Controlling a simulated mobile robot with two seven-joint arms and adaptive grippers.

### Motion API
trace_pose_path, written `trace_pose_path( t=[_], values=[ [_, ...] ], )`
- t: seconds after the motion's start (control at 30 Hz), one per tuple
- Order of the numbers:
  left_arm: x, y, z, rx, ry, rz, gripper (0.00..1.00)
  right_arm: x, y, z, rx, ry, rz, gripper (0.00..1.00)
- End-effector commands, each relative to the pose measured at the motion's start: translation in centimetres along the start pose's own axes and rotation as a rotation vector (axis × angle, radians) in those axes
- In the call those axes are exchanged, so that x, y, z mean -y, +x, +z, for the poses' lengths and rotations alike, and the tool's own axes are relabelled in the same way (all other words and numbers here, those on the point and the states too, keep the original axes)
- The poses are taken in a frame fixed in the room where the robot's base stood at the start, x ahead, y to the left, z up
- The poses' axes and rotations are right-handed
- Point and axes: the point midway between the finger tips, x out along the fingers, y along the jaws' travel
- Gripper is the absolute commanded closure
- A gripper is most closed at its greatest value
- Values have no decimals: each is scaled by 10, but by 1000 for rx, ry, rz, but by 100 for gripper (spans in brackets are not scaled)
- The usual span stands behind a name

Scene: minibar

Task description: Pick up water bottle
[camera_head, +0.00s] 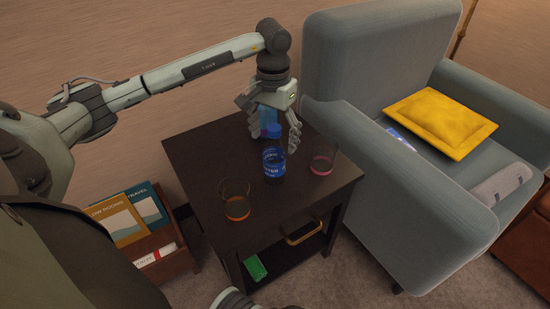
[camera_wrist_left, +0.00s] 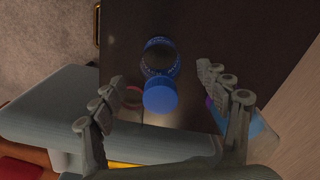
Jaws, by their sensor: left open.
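The water bottle (camera_head: 274,160) stands upright on the dark side table (camera_head: 205,160), with a blue cap and a blue label. In the left wrist view the bottle's blue cap (camera_wrist_left: 160,96) shows from above, between the two spread fingers. My left gripper (camera_head: 272,130) is open and points down over the table, just behind and above the bottle. It also shows in the left wrist view (camera_wrist_left: 165,115). I cannot tell whether a finger touches the bottle. My right gripper is not in view.
A glass with orange liquid (camera_head: 237,205) stands left of the bottle, and a glass with pink liquid (camera_head: 321,162) to its right. A light-blue item (camera_head: 267,117) is behind the bottle. A grey-blue armchair (camera_head: 375,190) borders the table's right side; a book rack (camera_head: 165,245) is at left.

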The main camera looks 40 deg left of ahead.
Motion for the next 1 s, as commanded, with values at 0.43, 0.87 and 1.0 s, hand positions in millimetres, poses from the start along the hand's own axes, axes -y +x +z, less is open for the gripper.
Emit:
trace_pose_path(
  t=[0.43, 0.87, 1.0],
  values=[
    [0, 32, 0, -1, 0, 0, 25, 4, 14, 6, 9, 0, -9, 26],
    [0, 31, 0, 0, 0, 0, 69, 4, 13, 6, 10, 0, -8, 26],
    [0, 31, 0, 0, 0, 0, 69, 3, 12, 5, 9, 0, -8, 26]
  ],
)
